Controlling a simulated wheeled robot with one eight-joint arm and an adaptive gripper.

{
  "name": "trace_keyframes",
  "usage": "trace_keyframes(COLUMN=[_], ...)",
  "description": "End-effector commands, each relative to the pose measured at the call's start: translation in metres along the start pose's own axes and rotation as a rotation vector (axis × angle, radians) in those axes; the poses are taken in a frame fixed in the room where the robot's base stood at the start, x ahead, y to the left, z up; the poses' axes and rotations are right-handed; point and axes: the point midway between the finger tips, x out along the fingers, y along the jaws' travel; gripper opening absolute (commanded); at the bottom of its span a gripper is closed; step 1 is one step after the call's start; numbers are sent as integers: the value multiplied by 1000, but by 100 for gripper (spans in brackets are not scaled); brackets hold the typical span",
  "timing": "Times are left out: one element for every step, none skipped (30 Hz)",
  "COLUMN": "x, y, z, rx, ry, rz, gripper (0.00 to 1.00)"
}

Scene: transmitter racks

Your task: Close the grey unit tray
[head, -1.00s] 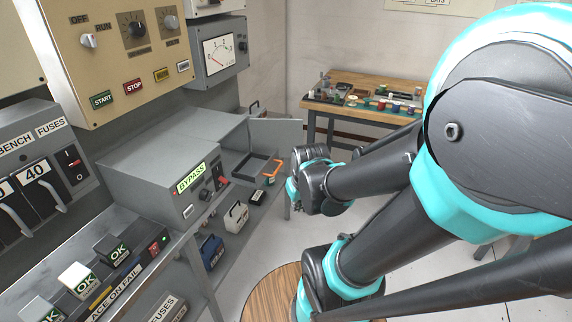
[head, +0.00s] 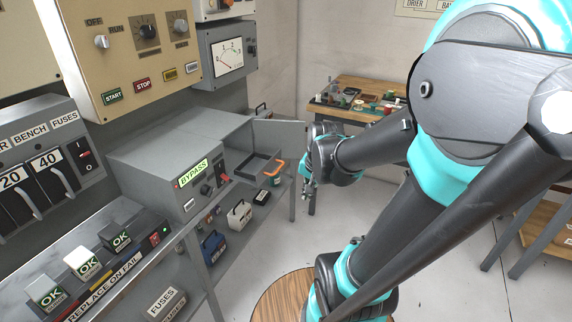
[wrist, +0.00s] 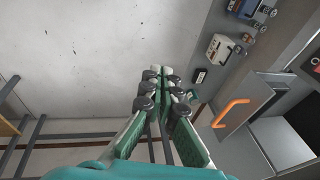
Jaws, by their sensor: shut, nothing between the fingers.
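The grey unit tray (head: 252,165) is pulled out of the grey cabinet with its front end toward my arm. It carries an orange handle (head: 279,168). In the wrist view the tray (wrist: 262,92) is at the right, with the orange handle (wrist: 230,112) in clear sight. My gripper (head: 311,200) is just right of the handle in the head view, pointing down and apart from it. In the wrist view my gripper (wrist: 158,72) has its fingertips together, left of the handle, holding nothing.
A grey door (head: 280,134) stands open behind the tray. The BYPASS unit (head: 180,165) is to the left. A shelf below holds a white box (head: 239,215) and a blue box (head: 213,247). A wooden workbench (head: 350,85) is at the back. Floor is clear beside the cabinet.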

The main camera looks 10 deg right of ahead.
Motion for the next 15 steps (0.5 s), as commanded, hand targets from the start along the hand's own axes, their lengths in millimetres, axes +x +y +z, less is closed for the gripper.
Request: trace_keyframes(x=[-4, -6, -9, -12, -14, -19, -22, -25, -29, -33, -36, -40, -43, -46, -50], y=[-6, -10, -15, -20, -24, -31, -36, -41, -47, -51, -56, -62, -66, -70, -75], z=[-8, -12, -18, -24, -30, -38, -45, -51, -59, -65, -71, -79, -85, -90, -97], rx=[70, 122, 199, 262, 331, 431, 506, 582, 683, 759, 834, 932, 1003, 1072, 1159], ry=[-9, -17, -28, -35, -44, -57, -67, -76, -88, -97, -105, -116, -124, -130, -139], rz=[1, 2, 4, 6, 9, 15, 20, 25, 34, 41, 48, 59, 69, 77, 89], gripper=[0, 0, 0, 0, 0, 0, 0, 0, 0, 0, 0, 0, 0, 0, 0])
